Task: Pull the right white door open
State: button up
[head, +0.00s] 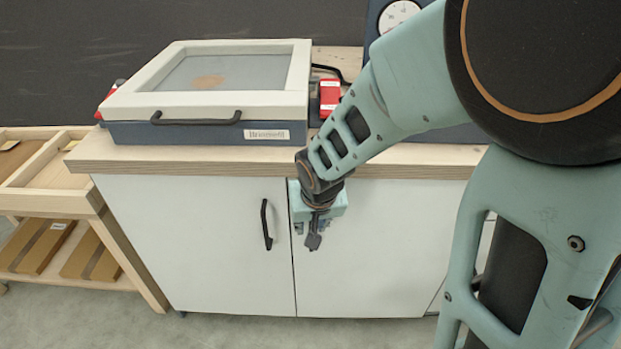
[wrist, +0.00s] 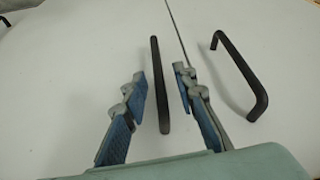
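The right white door (head: 375,265) is shut, flush beside the left white door (head: 200,240). My gripper (head: 314,232) is in front of the right door near the seam and hides much of that door's handle in the head view. In the wrist view, a dark bar handle (wrist: 160,110) lies between the two fingers of my gripper (wrist: 160,80). The fingers are apart, with a visible gap on each side of the bar. I cannot tell how deep the bar sits between them. The left door's black handle (head: 266,225) stands clear of my gripper.
A wooden countertop (head: 230,162) juts out above the doors. A white-framed lidded box (head: 210,85) and a red item (head: 329,95) are on it. A wooden shelf unit (head: 60,195) stands at left. The wrist view shows another dark handle (wrist: 243,75) at right. Grey floor lies in front.

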grip_shut()
dwell(0.3)
jog(key=shift+s, duration=0.1)
dwell(0.4)
